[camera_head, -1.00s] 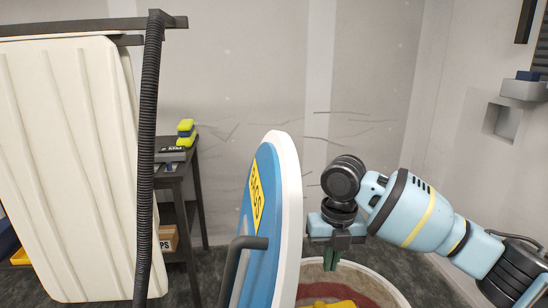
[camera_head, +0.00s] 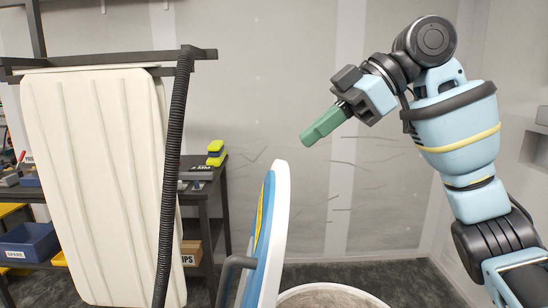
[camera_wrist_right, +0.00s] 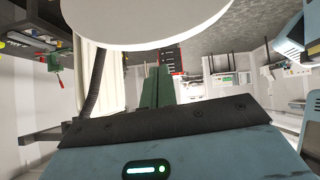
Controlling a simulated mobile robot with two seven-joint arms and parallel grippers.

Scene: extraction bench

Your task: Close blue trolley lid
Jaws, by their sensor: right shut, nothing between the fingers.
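The blue trolley lid (camera_head: 265,240) stands upright, nearly edge-on, with its white inner side facing right. A dark bar handle (camera_head: 236,262) is on its left. The round pale trolley rim (camera_head: 330,289) shows at the bottom, right of the lid, mostly cut off. My right gripper (camera_head: 308,139), with green fingers, is shut and empty, above and right of the lid's top edge, apart from it. In the right wrist view, the fingers (camera_wrist_right: 157,87) are together below a large white rounded surface (camera_wrist_right: 150,20), which looks like the lid. My left gripper is out of view.
A white ribbed panel (camera_head: 95,190) hangs from a dark frame at left, with a black corrugated hose (camera_head: 173,180) beside it. A dark shelf (camera_head: 215,200) with a cardboard box (camera_head: 191,253) and a blue SPARE bin (camera_head: 30,242) stand behind. The wall behind my right gripper is clear.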

